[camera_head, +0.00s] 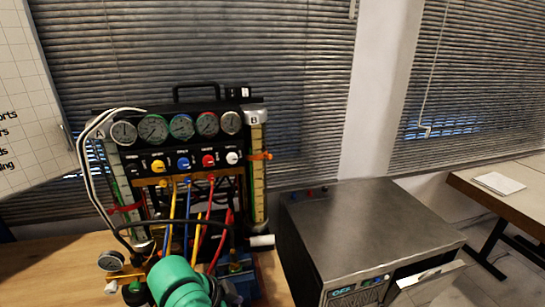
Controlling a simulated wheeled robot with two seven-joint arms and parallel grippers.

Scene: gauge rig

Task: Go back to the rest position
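Neither of my grippers shows in the head view. The gauge rig (190,155) stands on the wooden table (40,262) at the left. It has a row of several round dials, and below them yellow, blue, red and white knobs. Upright tubes marked A and B flank it. Coloured hoses hang from its front. A thick green rounded part (180,284) is in front of the rig at the bottom edge; I cannot tell what it belongs to.
A grey metal cabinet (370,230) with a small display and buttons stands right of the rig. A panel sticks out at its lower right. A table (510,190) with white paper (499,183) is at the far right. A white board (28,110) is at the left. Window blinds are behind.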

